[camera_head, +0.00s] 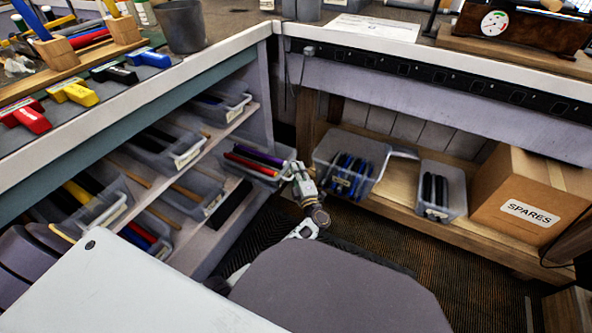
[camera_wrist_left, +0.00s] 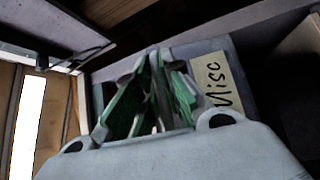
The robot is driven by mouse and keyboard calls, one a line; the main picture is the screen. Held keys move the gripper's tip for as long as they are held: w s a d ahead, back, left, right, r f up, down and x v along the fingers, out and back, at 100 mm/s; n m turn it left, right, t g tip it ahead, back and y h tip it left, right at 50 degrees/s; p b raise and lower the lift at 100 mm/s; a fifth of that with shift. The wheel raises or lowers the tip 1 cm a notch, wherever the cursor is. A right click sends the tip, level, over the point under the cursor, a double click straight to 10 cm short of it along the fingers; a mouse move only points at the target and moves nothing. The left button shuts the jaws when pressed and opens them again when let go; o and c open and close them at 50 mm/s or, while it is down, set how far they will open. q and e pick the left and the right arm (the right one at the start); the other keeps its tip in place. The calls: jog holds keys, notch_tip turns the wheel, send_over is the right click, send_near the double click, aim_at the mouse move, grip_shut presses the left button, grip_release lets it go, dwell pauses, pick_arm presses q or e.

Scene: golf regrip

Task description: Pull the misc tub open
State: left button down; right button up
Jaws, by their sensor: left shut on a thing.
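The misc tub is a translucent grey tub; its front, with a pale label reading "Misc" (camera_wrist_left: 216,82), shows in the left wrist view. In the head view the tub at my left gripper (camera_head: 298,170) is a grey tub (camera_head: 283,156) holding purple and red rods, at the far end of the left shelves. My left gripper also shows in the wrist view (camera_wrist_left: 158,62), its green-lined fingers close together at the tub's front beside the label. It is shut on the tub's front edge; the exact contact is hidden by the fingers. My right gripper is out of view.
Other grey tubs (camera_head: 208,190) with rods line the left shelves (camera_head: 215,228). To the right, a low wooden shelf (camera_head: 400,205) bears a clear tub (camera_head: 330,146), a smaller tub (camera_head: 452,180) and a cardboard "SPARES" box (camera_head: 520,190). Dark floor lies between the benches.

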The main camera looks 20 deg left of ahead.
pick_arm(q)
jog(key=shift+f, duration=0.1)
jog(key=c, duration=1.5)
grip_release()
jog(key=shift+c, duration=0.2)
jog(key=shift+s, duration=0.1)
